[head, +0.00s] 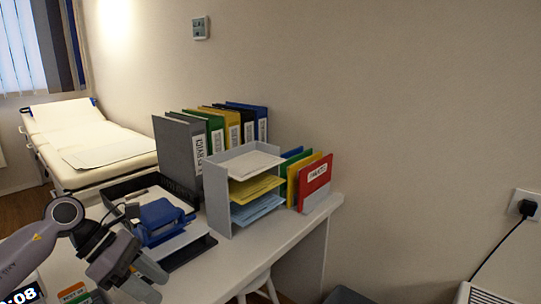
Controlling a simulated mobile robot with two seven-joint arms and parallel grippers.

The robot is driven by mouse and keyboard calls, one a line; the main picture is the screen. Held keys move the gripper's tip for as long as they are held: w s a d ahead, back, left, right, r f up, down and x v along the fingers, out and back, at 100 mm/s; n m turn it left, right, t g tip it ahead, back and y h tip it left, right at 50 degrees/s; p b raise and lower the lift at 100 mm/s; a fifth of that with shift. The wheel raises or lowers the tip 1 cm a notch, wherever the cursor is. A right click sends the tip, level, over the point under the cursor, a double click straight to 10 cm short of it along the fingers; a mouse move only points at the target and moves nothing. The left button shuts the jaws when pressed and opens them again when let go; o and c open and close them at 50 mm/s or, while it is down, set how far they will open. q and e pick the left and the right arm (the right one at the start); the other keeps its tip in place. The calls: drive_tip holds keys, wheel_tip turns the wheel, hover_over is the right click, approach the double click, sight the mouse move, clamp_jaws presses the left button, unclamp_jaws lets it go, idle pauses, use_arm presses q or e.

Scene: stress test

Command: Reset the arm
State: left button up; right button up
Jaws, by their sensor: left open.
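My left arm (40,240) comes in from the left edge, bent at a round joint. My left gripper (146,280) hangs over the near left part of the white desk (258,262). It points down and to the right, with its fingers apart and nothing seen between them. It is in front of a blue hole punch or similar device (160,217) on a dark tray (183,250). My right gripper is not in view.
A grey paper sorter (216,200), several binders (180,150) and coloured folders (314,180) stand along the wall. Small coloured items (75,294) lie below my arm. An exam bed (90,145) is behind left. The desk's front right strip is clear.

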use_arm(q)
drive_tip(key=s+d+r+n+t+h+p, duration=0.2)
drive_tip(key=s+d+n+t+h, duration=0.2)
drive_tip(key=d+n+t+h, duration=0.55)
drive_tip(key=s+a+f+n+t+y+p, duration=0.15)
drive_tip(key=f+n+t+y, duration=0.3)
drive_tip(key=n, duration=1.05)
drive_tip(key=s+a+f+n+t+y+p, duration=0.1)
drive_tip(key=a+f+n+t+y, duration=0.3)
drive_tip(key=n, duration=1)
drive_tip(key=s+a+f+n+g+y, duration=0.2)
drive_tip(key=s+f+n+g+y, duration=0.5)
drive_tip(key=s+f+n, duration=0.4)
wheel_tip(320, 180, down, 3)
drive_tip(key=s+p, duration=0.1)
drive_tip(key=s, duration=0.2)
drive_tip(key=shift+a+g, duration=0.15)
drive_tip(key=shift+g, duration=0.25)
